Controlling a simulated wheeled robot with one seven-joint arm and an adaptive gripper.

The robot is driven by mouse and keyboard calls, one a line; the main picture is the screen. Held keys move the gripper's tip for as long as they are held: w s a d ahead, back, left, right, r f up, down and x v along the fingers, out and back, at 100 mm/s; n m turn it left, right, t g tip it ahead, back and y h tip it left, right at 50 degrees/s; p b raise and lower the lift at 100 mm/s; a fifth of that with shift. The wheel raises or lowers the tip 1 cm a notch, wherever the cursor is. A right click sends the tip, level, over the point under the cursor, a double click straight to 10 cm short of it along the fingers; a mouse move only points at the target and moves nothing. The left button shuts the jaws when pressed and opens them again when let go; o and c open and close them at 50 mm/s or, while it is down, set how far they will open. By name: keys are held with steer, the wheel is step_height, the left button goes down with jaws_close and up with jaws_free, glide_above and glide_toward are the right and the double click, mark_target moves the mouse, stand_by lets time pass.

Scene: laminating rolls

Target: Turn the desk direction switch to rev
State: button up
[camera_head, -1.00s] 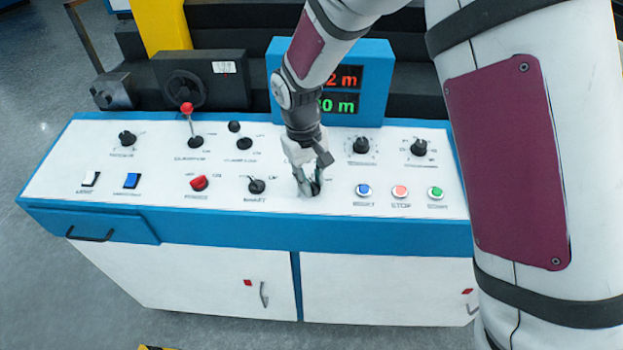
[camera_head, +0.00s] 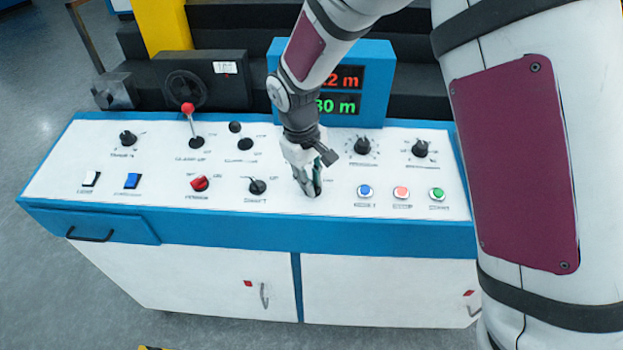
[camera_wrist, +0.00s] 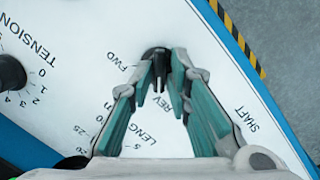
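The desk direction switch (camera_wrist: 156,53) is a small black knob on the white desk top. In the wrist view it sits between my fingertips, with FWD printed to its left and REV just below it. The knob's narrow pointer shows between the fingers, pointing down the picture towards the REV side. My gripper (camera_wrist: 160,76) has its teal-padded fingers converged on both sides of the knob and appears shut on it. In the head view my gripper (camera_head: 312,188) reaches down to the desk top and hides the switch.
A shaft knob (camera_head: 257,187) is left of my gripper; blue (camera_head: 365,191), red (camera_head: 401,192) and green (camera_head: 437,194) buttons are to its right. A tension knob (camera_wrist: 9,72) shows in the wrist view. A red-topped lever (camera_head: 188,109) stands at back left, a display box (camera_head: 378,85) behind.

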stand_by(0.4)
step_height(320, 180, up, 12)
steer(key=a, duration=0.1)
steer(key=shift+s+a+f, duration=0.15)
steer(key=shift+s+a, duration=0.05)
steer(key=shift+s, duration=0.1)
stand_by(0.4)
steer(key=s+d+r+m+t+y, duration=0.1)
steer(key=s+d+r+m, duration=0.1)
steer(key=s+d+r, duration=0.4)
steer(key=s+d+r+m+t, duration=0.1)
steer(key=s+d+r+m, duration=0.15)
steer(key=d+r, duration=0.4)
steer(key=s+d+m+t, duration=0.1)
steer(key=s+d+m, duration=0.1)
steer(key=s+d, duration=0.2)
steer(key=s+d+m+t, duration=0.1)
steer(key=s+d, duration=0.4)
steer(key=s, duration=0.5)
steer(key=shift+s+d+f+m, duration=0.25)
steer(key=shift+s+f+m, duration=0.15)
steer(key=shift+m, duration=0.15)
